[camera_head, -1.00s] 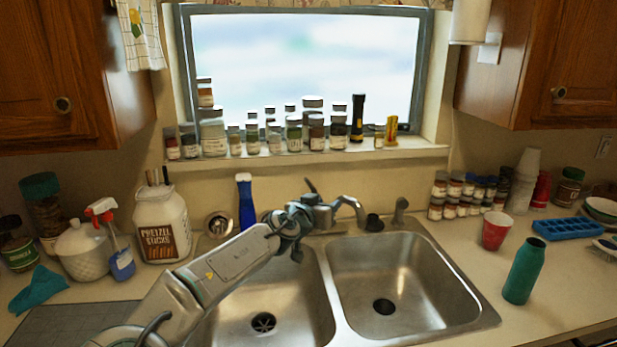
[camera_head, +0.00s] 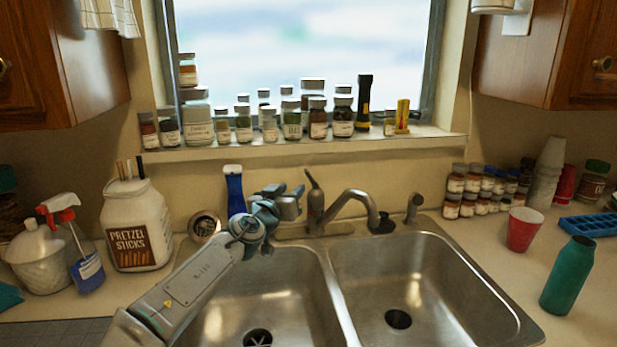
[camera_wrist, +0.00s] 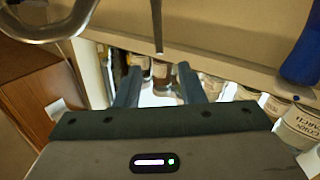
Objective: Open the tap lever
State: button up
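The tap stands behind the double sink, with a curved metal spout (camera_head: 350,200) reaching right and a thin upright tap lever (camera_head: 313,186) tilted slightly left. In the wrist view the lever (camera_wrist: 157,24) is a dark rod at the top, beyond the fingertips and between their lines; the spout (camera_wrist: 45,30) curves at top left. My gripper (camera_head: 293,201) is just left of the lever in the head view. In the wrist view my gripper (camera_wrist: 158,78) has its two fingers apart with nothing held between them. Whether it touches the tap cannot be told.
A blue bottle (camera_head: 235,190) stands left of the tap, close to my gripper. Several jars (camera_head: 292,120) line the window sill behind. A pretzel jar (camera_head: 138,225) is at left, a red cup (camera_head: 523,230) and green bottle (camera_head: 568,276) at right. The sink basins (camera_head: 400,265) look empty.

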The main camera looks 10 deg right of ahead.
aim_at(307, 175)
jog(key=p+x, duration=0.3)
jog(key=x, duration=0.9)
jog(key=shift+w+d+r, duration=0.1)
jog(key=shift+d+r, duration=0.05)
jog(key=shift+d, duration=0.1)
jog(key=shift+w+d, duration=0.3)
jog(key=shift+w, duration=0.2)
jog(key=shift+p, duration=0.3)
grip_shut()
